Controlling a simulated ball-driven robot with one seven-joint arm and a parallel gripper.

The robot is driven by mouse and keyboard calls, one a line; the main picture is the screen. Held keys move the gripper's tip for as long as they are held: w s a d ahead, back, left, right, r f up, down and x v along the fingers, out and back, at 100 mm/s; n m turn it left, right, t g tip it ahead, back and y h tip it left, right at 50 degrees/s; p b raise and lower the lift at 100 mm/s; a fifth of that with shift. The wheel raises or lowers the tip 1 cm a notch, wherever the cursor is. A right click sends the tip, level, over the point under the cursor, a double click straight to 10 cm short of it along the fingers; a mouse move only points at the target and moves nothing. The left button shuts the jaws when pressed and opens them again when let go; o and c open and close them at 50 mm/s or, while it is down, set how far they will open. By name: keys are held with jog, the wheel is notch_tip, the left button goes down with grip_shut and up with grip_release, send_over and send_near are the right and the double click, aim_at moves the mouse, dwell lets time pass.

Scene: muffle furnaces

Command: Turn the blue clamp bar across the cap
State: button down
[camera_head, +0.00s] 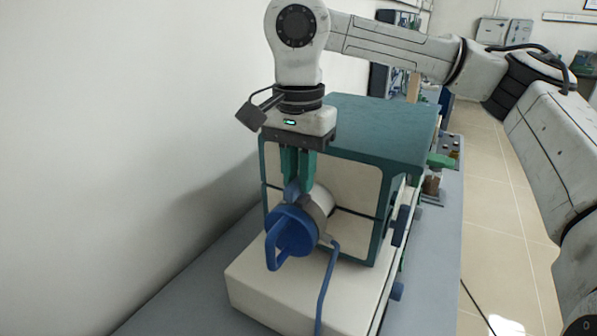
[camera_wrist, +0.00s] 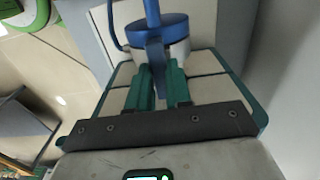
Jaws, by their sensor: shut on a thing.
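The blue cap (camera_head: 297,232) is a round disc on the front end of a pale cylinder (camera_head: 322,198) at the furnace front. A blue handle loop (camera_head: 272,246) sticks out of the cap. My gripper (camera_head: 298,183) points down from above with green fingers. They are shut on the upper end of the blue clamp bar (camera_head: 291,191), which stands upright at the cap. In the wrist view the clamp bar (camera_wrist: 157,83) lies between the two fingers (camera_wrist: 157,86), beside the cap (camera_wrist: 157,28). The fingers hide part of the bar.
The teal furnace body (camera_head: 382,122) stands behind the cap on a cream base (camera_head: 262,285). A thin bent blue rod (camera_head: 327,284) hangs in front at the right. Dark blue knobs (camera_head: 401,225) line the right side. A white wall is close on the left.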

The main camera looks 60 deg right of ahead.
jog(key=c, duration=1)
grip_release()
jog(key=shift+c, duration=0.2)
notch_tip(320, 180, up, 11)
jog(key=shift+f, duration=0.1)
